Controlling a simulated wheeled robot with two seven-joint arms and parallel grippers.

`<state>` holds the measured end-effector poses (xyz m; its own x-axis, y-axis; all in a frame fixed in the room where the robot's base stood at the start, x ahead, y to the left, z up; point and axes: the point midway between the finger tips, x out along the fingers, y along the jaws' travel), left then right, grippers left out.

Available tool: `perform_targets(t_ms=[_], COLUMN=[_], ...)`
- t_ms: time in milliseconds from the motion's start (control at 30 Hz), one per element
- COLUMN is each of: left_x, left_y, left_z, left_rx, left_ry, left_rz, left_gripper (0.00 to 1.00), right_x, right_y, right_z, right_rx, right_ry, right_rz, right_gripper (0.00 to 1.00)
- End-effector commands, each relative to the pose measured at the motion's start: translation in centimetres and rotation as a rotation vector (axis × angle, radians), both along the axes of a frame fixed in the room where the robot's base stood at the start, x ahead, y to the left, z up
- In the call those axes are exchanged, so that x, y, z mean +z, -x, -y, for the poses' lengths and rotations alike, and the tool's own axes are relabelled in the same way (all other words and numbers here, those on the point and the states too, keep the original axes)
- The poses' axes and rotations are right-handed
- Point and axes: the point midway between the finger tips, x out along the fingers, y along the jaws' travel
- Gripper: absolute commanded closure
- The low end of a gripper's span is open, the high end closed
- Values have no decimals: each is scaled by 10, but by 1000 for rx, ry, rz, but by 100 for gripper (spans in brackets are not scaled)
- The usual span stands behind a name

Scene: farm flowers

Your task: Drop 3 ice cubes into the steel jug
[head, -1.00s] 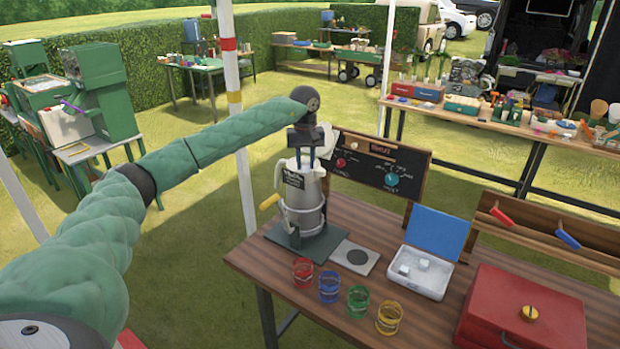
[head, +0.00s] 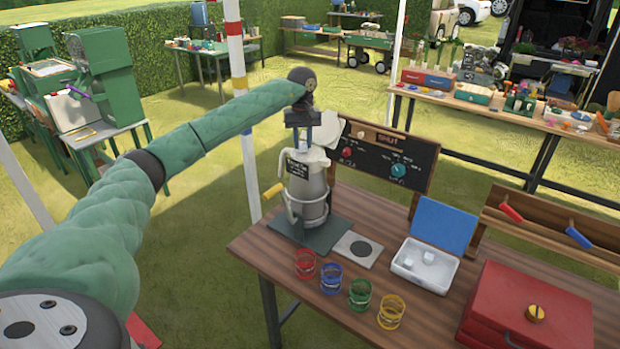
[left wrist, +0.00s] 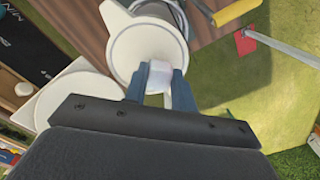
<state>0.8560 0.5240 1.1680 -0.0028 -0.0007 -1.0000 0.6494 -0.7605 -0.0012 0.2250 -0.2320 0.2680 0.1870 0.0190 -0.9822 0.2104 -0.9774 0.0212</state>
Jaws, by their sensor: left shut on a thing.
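The steel jug (head: 309,205) stands upright on a dark base at the table's left end, with a yellow side handle and pale top. Its round pale mouth (left wrist: 128,50) shows in the left wrist view. My left gripper (head: 304,140) is over the jug, pointing down. In the left wrist view its blue fingers (left wrist: 160,78) are shut on a whitish ice cube (left wrist: 160,72), which overlaps the mouth's near edge. Two ice cubes, one (head: 429,257) and another (head: 410,261), lie in the white ice box (head: 433,281). The jug's inside is not clear. My right gripper is out of view.
A pale round lid (head: 331,130) is raised beside my gripper. A dark control board (head: 385,155) stands behind. Red, blue, green and yellow glasses (head: 331,279) line the front edge. The ice box's blue lid (head: 445,224) is open; a red case (head: 525,312) is at right.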

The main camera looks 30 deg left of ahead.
Motion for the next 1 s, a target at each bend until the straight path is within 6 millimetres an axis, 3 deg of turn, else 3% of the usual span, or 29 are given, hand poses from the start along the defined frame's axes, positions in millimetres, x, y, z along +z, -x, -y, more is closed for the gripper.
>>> perform_targets(t_ms=[167, 467, 500, 600, 1000], left_x=[-13, -15, -15, -15, -10], left_y=[0, 0, 0, 0, 0], left_z=[0, 0, 0, 0, 0], left_rx=[0, 0, 0, 0, 0], left_ry=[0, -1, -1, -1, -1], left_rz=[0, 1, 1, 1, 2], left_gripper=[95, 95, 66, 48, 48], right_x=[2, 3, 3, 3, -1], right_y=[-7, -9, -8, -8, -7], right_z=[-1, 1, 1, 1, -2], right_rx=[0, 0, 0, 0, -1], right_ry=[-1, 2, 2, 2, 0], right_rz=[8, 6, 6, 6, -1], right_gripper=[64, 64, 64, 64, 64])
